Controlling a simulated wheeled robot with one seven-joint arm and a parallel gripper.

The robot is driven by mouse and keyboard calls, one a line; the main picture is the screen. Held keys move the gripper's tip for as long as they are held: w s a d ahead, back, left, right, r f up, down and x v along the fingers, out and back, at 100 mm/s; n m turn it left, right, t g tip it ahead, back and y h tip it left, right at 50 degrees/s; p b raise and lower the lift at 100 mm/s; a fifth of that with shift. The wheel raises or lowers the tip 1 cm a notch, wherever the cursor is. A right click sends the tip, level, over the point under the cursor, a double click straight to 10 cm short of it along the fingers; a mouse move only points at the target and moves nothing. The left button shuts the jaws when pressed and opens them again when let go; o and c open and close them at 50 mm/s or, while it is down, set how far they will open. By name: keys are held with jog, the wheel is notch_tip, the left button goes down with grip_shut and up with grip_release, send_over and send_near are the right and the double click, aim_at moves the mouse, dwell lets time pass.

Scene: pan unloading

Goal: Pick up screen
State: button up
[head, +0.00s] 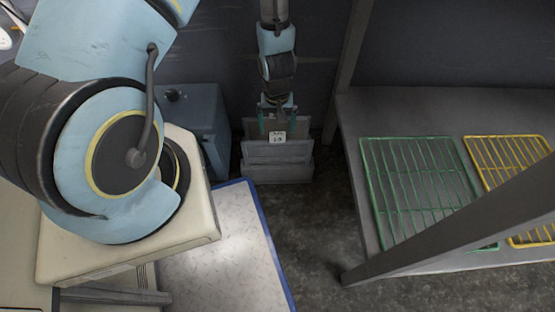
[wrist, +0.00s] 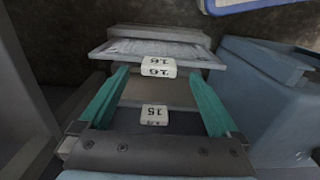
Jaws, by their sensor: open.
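Several flat grey panels, which look like the screens, stand in a low grey holder (head: 278,173) on the floor against the back wall. A white tag (head: 278,137) marks one in the head view. In the wrist view, a panel tagged 16 (wrist: 112,48) lies beyond my fingertips, and a panel tagged 15 (wrist: 190,122) shows between my fingers, closer in. My gripper (head: 277,120) is open, with its teal fingers pointing down at the panels' top edges; it also shows in the wrist view (wrist: 156,72). I cannot tell whether the fingers touch a panel.
A blue-grey box (head: 203,112) stands close to the left of the holder. A table on the right bears a green wire rack (head: 420,185) and a yellow wire rack (head: 508,160). A blue-edged pale panel (head: 225,255) lies at front. Bare floor (head: 305,220) lies between.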

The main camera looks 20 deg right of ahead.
aim_at(278, 133)
notch_tip(278, 133, down, 5)
jog(key=shift+w+d+r+b, duration=0.1)
jog(key=shift+r+b, duration=0.1)
jog(key=shift+b, duration=0.45)
jog(key=shift+c, duration=0.4)
jog(key=c, duration=1.4)
jog(key=shift+r, duration=0.15)
